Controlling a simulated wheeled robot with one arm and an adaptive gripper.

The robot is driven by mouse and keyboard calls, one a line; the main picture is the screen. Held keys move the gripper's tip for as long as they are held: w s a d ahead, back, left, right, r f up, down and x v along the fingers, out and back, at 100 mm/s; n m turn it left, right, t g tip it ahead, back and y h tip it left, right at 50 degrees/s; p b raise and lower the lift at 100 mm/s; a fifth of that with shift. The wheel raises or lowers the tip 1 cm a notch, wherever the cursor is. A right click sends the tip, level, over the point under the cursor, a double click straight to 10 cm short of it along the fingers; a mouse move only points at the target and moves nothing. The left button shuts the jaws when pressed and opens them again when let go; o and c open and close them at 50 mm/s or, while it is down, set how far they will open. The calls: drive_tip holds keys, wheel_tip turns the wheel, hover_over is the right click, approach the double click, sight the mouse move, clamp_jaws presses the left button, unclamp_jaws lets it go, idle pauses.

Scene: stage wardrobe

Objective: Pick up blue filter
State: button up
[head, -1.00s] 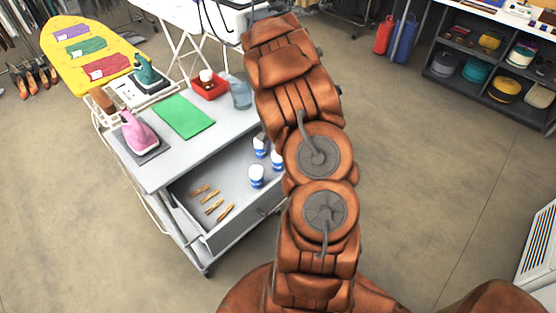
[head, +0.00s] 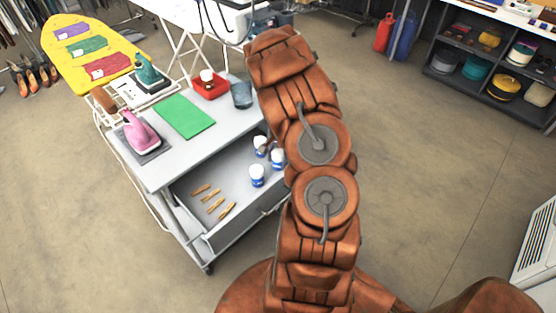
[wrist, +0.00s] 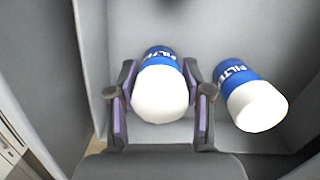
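Several blue-and-white filters stand in the open drawer (head: 210,178) of the grey cart. In the head view they are a front filter (head: 257,176), a back filter (head: 260,146) and a right filter (head: 277,159) beside my arm. In the wrist view, my gripper (wrist: 160,68) is open, with one finger on each side of a filter (wrist: 160,92) that has a white top and a blue lettered band. I cannot tell whether the fingers touch it. A second filter (wrist: 250,98) is just right of the right finger. My gripper is mostly hidden behind my arm in the head view.
Several wooden clothes pegs (head: 214,204) lie in the drawer's front. On the cart top are a pink iron (head: 141,131), a green mat (head: 185,116), a red tray (head: 211,86) and a bluish cup (head: 241,94). Drawer walls (wrist: 92,70) surround my gripper closely.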

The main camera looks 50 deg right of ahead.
drive_tip(key=c, duration=0.7)
drive_tip(key=shift+r, duration=0.15)
